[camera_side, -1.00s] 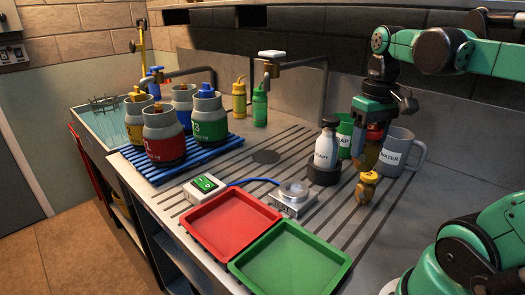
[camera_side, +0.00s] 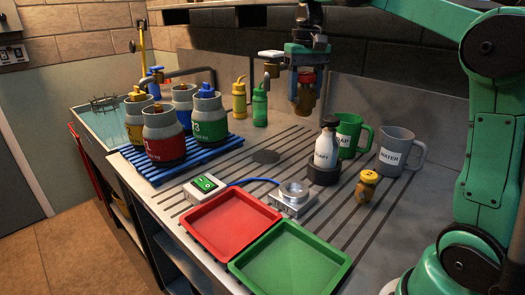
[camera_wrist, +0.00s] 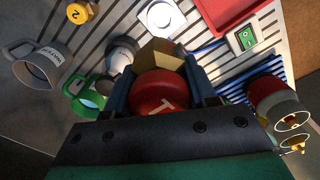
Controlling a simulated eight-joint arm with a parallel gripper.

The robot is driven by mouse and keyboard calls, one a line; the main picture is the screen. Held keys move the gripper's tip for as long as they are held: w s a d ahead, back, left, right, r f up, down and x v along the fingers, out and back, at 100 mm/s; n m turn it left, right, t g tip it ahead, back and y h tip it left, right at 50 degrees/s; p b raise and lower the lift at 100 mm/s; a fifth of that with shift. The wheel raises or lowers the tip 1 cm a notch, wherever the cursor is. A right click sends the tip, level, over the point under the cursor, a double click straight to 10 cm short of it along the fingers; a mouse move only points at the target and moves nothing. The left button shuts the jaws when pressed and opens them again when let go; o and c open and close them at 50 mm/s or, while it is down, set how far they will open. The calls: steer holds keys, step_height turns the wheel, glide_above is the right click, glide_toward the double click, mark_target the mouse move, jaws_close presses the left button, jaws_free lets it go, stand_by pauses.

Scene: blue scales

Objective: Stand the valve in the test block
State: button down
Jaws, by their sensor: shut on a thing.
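My gripper (camera_side: 305,78) is shut on a valve with a red cap (camera_side: 306,76) and a brass body (camera_side: 303,98), held in the air above the back of the worktop. In the wrist view the red cap (camera_wrist: 163,92) and brass body (camera_wrist: 160,55) lie between the two fingers. The test block (camera_side: 292,195) is a metal block with a round socket on top, standing on the worktop nearer the camera; it also shows in the wrist view (camera_wrist: 168,16). No valve stands in its socket. A second valve, yellow-capped and marked 2 (camera_side: 366,187), stands on the worktop at the right.
A white bottle (camera_side: 325,155), green mug (camera_side: 349,136) and grey jug (camera_side: 399,150) stand right of the block. A red tray (camera_side: 232,225), green tray (camera_side: 290,262) and green-switched box (camera_side: 205,187) lie nearby. Several cylinders stand on a blue rack (camera_side: 195,158). Taps (camera_side: 271,56) are behind.

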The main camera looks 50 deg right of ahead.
steer(key=shift+w+f, duration=0.2)
steer(key=shift+w, duration=0.1)
step_height(320, 180, down, 20)
steer(key=shift+r, duration=0.15)
steer(key=shift+c, duration=1.4)
jaws_free()
